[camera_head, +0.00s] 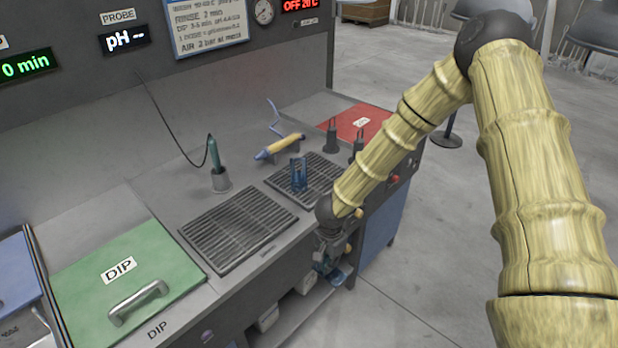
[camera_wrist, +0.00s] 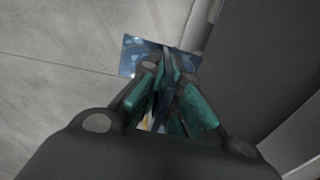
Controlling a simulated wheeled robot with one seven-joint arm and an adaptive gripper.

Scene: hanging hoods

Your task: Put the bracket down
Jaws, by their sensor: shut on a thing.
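My gripper (camera_head: 328,258) hangs pointing down just off the front edge of the bench. In the wrist view its teal-padded fingers (camera_wrist: 170,95) are closed on a shiny blue-grey metal bracket (camera_wrist: 133,56). One flat plate of the bracket sticks out beyond the fingertips, and the rest is hidden between them. In the head view a small part of the bracket (camera_head: 342,274) shows below the gripper, in front of the open lower shelf. It appears held in the air, with the floor beneath it in the wrist view.
A dark grate (camera_head: 240,229) lies on the bench, with a smaller grate (camera_head: 322,176) bearing an upright blue piece (camera_head: 298,177). A green DIP lid (camera_head: 128,262), probe holder (camera_head: 220,181), yellow-handled tool (camera_head: 280,147), dark posts (camera_head: 332,136) and red lid (camera_head: 354,121) stand around.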

